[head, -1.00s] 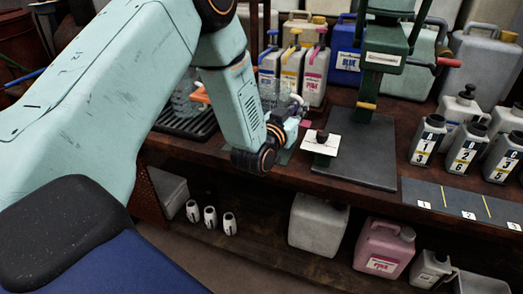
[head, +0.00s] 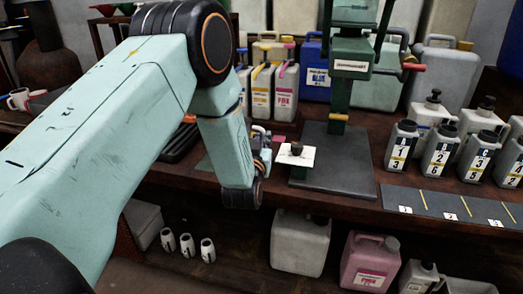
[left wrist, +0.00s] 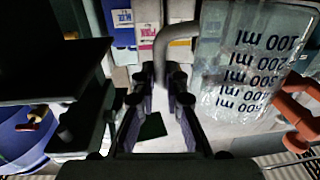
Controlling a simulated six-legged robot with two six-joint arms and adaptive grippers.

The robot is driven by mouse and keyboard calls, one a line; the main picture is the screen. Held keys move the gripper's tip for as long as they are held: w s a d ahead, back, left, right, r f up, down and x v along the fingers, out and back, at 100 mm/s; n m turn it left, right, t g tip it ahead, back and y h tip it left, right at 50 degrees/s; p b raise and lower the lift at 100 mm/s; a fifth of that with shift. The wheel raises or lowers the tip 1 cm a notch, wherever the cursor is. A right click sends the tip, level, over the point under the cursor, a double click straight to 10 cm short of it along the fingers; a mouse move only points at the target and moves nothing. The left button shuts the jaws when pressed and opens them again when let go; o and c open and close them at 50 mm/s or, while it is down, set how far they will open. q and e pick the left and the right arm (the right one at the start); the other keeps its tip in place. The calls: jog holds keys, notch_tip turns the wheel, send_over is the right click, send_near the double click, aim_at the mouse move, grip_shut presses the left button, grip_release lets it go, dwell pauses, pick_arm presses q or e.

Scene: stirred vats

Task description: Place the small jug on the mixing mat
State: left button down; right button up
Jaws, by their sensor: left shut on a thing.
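A clear measuring jug with dark ml marks (left wrist: 250,70) fills the upper right of the left wrist view; its text appears upside down. Its grey handle (left wrist: 170,38) runs down between the fingertips of my left gripper (left wrist: 164,82), which is shut on it. In the head view my left gripper (head: 262,152) is at the bench's front edge, left of a white card, and the jug is hidden behind my arm. A dark green patch (left wrist: 152,126) shows between the fingers, perhaps the mixing mat; its outline is mostly hidden. My right gripper is not in view.
A green stand (head: 340,85) with a dark base plate (head: 345,177) is right of the gripper. The white card (head: 297,157) holds a small dark knob. Labelled canisters (head: 285,85) line the back. Numbered bottles (head: 440,150) stand at right.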

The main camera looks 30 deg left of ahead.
pick_arm(q)
notch_tip(320, 180, down, 3)
jog(key=shift+w+a+b, duration=0.15)
jog(key=shift+b, duration=0.2)
jog(key=shift+r, duration=0.15)
jog(key=c, duration=1.9)
grip_release()
jog(key=shift+f, duration=0.2)
jog(key=o, duration=0.5)
